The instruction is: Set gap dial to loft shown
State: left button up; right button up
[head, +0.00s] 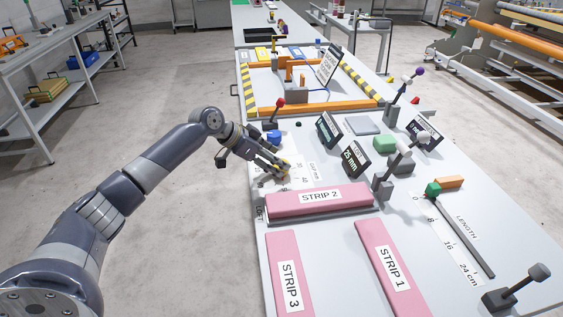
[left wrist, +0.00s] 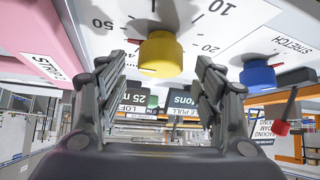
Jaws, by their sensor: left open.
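The yellow dial knob (left wrist: 160,55) sits on a white scale plate (left wrist: 215,28) with printed numbers, 10, 20 and 50 among them. A small patch of the plate (head: 310,172) shows in the head view. My left gripper (head: 284,168) is over the plate and hides most of the knob. In the left wrist view its open fingers (left wrist: 158,78) lie to either side of the knob, with gaps visible. I cannot tell the dial's setting. The dark loft sign (head: 352,158) reads 25 mm and also shows in the left wrist view (left wrist: 128,97). My right gripper is out of view.
A blue knob (left wrist: 258,75) and a red-tipped lever (left wrist: 282,127) are near the dial. The pink STRIP 2 block (head: 319,199) lies just in front of it. Grey levers (head: 393,170) stand to the right. The yellow-black striped frame (head: 250,90) is behind.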

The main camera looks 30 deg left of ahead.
pick_arm(q)
jog(key=shift+x, duration=1.2)
jog(key=shift+w+f, duration=0.15)
jog(key=shift+w, duration=0.05)
jog(key=shift+w+d+f, duration=0.1)
jog(key=shift+d+f, duration=0.05)
jog(key=shift+f, duration=0.05)
jog(key=c, duration=1)
jog(key=shift+c, duration=0.2)
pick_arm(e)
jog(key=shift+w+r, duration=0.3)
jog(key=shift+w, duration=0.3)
